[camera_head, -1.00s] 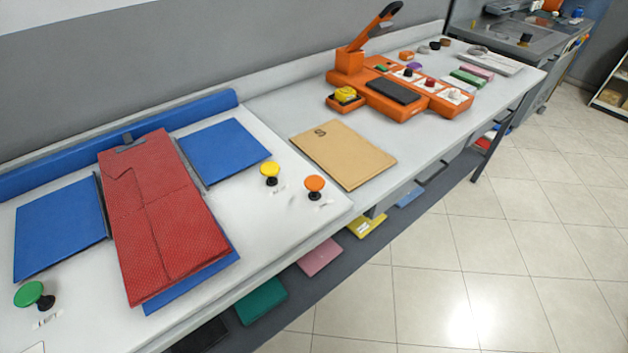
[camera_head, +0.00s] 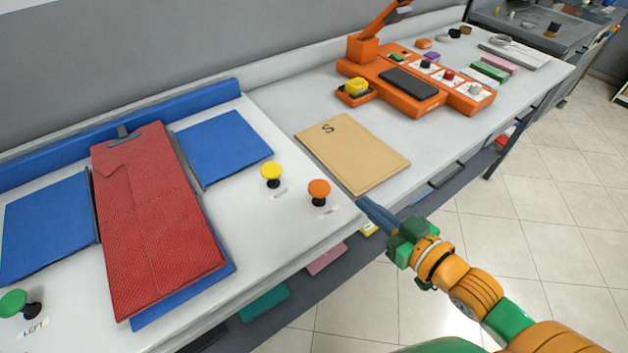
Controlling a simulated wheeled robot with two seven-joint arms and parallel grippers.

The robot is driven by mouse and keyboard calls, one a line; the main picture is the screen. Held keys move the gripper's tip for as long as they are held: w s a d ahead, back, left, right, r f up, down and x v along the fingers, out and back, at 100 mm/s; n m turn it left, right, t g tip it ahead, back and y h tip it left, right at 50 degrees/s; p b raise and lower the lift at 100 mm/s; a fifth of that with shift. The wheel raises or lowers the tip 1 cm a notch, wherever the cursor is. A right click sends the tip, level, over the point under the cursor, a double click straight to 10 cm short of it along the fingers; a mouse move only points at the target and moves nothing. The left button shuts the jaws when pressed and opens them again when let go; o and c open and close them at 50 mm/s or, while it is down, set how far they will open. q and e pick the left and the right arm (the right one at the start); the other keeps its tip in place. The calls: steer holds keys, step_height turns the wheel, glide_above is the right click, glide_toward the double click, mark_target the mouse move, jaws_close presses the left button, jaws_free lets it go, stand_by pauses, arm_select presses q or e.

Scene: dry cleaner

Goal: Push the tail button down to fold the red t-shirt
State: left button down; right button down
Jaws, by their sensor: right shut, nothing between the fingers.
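The red t-shirt (camera_head: 155,220) lies folded into a long narrow strip on the middle panel of the blue folding board (camera_head: 222,150). A green button (camera_head: 13,303) stands at the lower left, with a label reading LEFT. A yellow button (camera_head: 271,171) and an orange button (camera_head: 319,188) stand upright to the right of the board. Their small labels are too small to read, so I cannot tell which one is the tail button. My right gripper (camera_head: 364,204) is shut and empty, right of the orange button near the table's front edge, apart from it. My left gripper is out of view.
A tan folder marked S (camera_head: 352,153) lies just beyond my right gripper. An orange machine (camera_head: 415,82) stands further back right. A lower shelf with coloured folded items, such as a teal one (camera_head: 265,302), runs under the table. Bare tabletop surrounds the buttons.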

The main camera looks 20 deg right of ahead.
steer(key=shift+s+a+r+n+y, duration=0.15)
steer(key=shift+a+r+n+y, duration=0.25)
steer(key=shift+a+r, duration=0.5)
steer(key=shift+d+r, duration=0.1)
steer(key=p, duration=0.1)
glide_above(326, 209)
step_height(326, 209, down, 2)
step_height(326, 209, down, 3)
steer(key=shift+r, duration=0.1)
steer(key=shift+s+d+f, duration=0.1)
steer(key=shift+f, duration=0.45)
